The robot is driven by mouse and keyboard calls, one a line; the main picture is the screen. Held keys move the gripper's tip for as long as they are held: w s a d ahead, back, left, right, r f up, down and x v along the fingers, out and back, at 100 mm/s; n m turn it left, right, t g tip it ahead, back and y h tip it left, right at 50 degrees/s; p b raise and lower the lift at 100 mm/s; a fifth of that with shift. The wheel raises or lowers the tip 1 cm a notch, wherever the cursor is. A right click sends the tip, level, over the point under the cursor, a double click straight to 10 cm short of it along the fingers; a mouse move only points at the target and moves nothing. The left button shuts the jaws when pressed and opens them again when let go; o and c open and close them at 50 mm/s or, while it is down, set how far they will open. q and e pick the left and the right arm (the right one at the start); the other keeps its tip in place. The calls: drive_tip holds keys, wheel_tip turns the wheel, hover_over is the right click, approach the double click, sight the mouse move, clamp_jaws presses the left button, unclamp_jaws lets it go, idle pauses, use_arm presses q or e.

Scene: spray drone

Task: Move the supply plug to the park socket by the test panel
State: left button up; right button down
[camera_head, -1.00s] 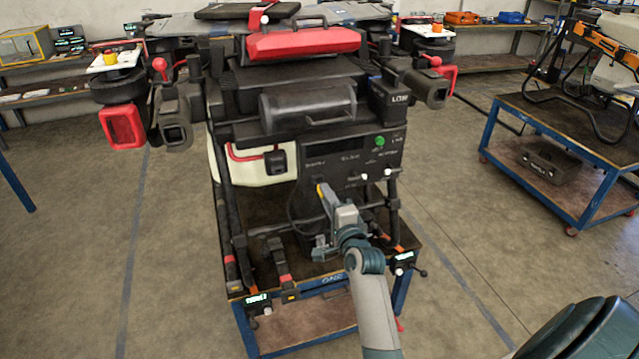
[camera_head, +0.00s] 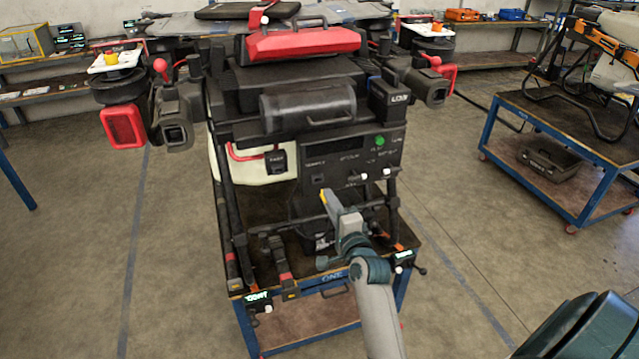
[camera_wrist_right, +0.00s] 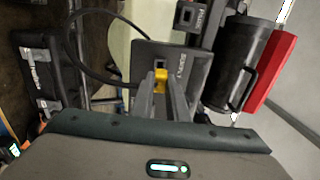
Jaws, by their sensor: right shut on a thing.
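My right gripper (camera_head: 325,197) is in front of the lower part of the black test panel (camera_head: 385,157) on the drone's cart. In the right wrist view, the gripper (camera_wrist_right: 161,88) is shut on a small yellow plug (camera_wrist_right: 160,76), beside the panel's lettered face (camera_wrist_right: 185,62). I cannot tell whether the plug is seated in a socket or just clear of it. A thin black cable (camera_wrist_right: 72,30) loops to the plug's side. A small black labelled socket block (camera_head: 277,161) is left of the panel, on the pale tank; it also shows in the wrist view (camera_wrist_right: 187,15). My left gripper is not in view.
The drone (camera_head: 305,40) with its red top and side arms stands over the cart (camera_head: 330,278). Black clamps (camera_head: 280,262) stand on the cart's front left. Another blue cart (camera_head: 500,115) is at right.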

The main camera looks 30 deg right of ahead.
drive_tip(key=s+a+f+n+y+b, duration=0.1)
drive_tip(key=s+a+f+y+b, duration=0.1)
drive_tip(key=s+a+b, duration=0.3)
drive_tip(key=s+a+f+n+y+b, duration=0.1)
drive_tip(key=s+a+b, duration=0.5)
drive_tip(key=s+a, duration=0.8)
wheel_tip(320, 180, down, 2)
drive_tip(key=shift+a+f+n+t+y, duration=0.15)
drive_tip(key=shift+a+n+t+y, duration=0.2)
drive_tip(key=shift+a+y, duration=0.5)
drive_tip(key=shift+s, duration=0.1)
